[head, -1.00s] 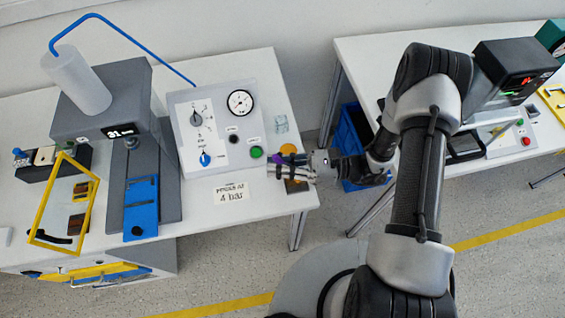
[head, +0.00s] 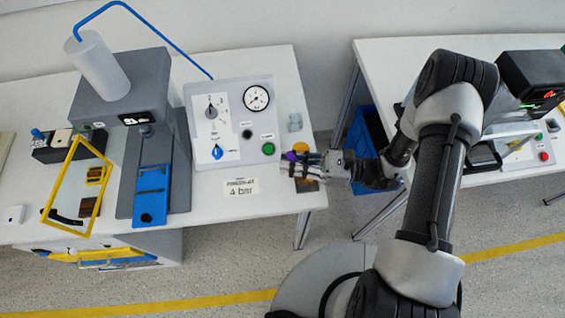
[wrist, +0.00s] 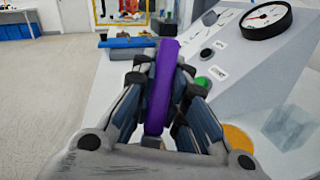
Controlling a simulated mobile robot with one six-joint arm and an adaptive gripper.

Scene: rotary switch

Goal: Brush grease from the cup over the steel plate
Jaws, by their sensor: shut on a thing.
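My gripper (wrist: 158,90) is shut on a slim purple handle (wrist: 160,85), which stands up between the fingers in the wrist view. In the head view my gripper (head: 298,167) is at the right end of the left bench, with a bit of purple (head: 291,156) at its fingers. The handle's lower end is hidden, so I cannot see bristles. An orange round thing (head: 300,147) lies just behind the fingers; it also shows in the wrist view (wrist: 237,140). I cannot tell if it is the grease cup. A brownish square (head: 308,186) shows partly under the gripper. No steel plate is clearly recognisable.
A sloped control panel (head: 235,150) with a gauge (head: 256,98) and a green button (head: 268,148) stands left of the gripper. A clear block (head: 295,122) is behind it. A "4 bar" card (head: 241,187) lies in front. A blue bin (head: 366,140) sits between the benches.

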